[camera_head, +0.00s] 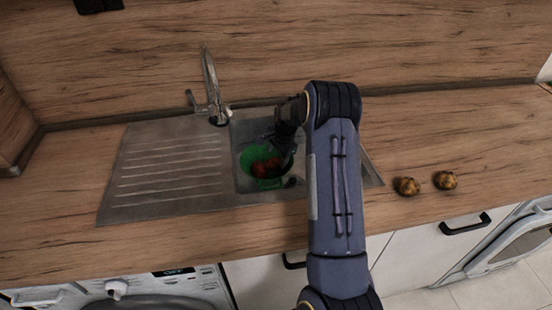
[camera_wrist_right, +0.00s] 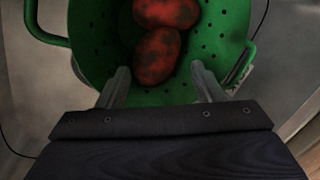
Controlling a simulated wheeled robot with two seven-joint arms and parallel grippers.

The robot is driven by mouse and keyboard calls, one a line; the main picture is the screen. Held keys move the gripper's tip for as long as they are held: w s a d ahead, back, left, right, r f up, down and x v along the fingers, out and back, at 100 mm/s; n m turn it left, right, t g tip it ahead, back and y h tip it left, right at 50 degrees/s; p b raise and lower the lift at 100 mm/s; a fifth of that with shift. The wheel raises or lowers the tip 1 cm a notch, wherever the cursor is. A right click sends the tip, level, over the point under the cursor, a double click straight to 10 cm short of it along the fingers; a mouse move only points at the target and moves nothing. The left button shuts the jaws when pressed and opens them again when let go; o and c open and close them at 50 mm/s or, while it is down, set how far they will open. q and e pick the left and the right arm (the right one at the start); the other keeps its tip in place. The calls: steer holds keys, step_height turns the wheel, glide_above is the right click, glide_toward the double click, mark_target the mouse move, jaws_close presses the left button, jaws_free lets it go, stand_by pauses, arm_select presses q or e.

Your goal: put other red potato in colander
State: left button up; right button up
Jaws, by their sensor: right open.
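A green colander (camera_head: 246,157) sits in the sink basin. Two red potatoes (camera_head: 267,168) lie inside it; in the right wrist view one potato (camera_wrist_right: 166,12) lies above the other potato (camera_wrist_right: 157,57), touching or nearly so. The colander (camera_wrist_right: 100,45) fills much of that view. My right gripper (camera_wrist_right: 163,78) is open, with its fingers over the colander's near side and nothing between them. In the head view my right gripper (camera_head: 283,143) partly covers the colander. My left gripper does not show.
Two brown potatoes (camera_head: 407,187) (camera_head: 445,180) lie on the wooden counter right of the sink. A tap (camera_head: 212,90) stands behind the sink. A ribbed metal drainboard (camera_head: 165,170) is at the left and is empty. The wooden splashback closes off the back.

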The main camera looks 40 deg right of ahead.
steer(key=v, duration=1)
steer(key=s+a+r+n+t+y, duration=0.15)
steer(key=s+a+r+n, duration=0.35)
steer(key=s+a+r, duration=0.5)
steer(key=s+a+f+n+t+y, duration=0.1)
steer(key=s+a+n+y, duration=0.1)
steer(key=s+a+n, duration=0.9)
steer(key=s+a, duration=0.6)
steer(key=s, duration=0.2)
steer(key=shift+s+a+f+n+b, duration=0.15)
steer(key=shift+a+f+n+b, duration=0.1)
steer(key=shift+n+b, duration=0.15)
steer(key=shift+d+y, duration=0.1)
steer(key=shift+y, duration=0.15)
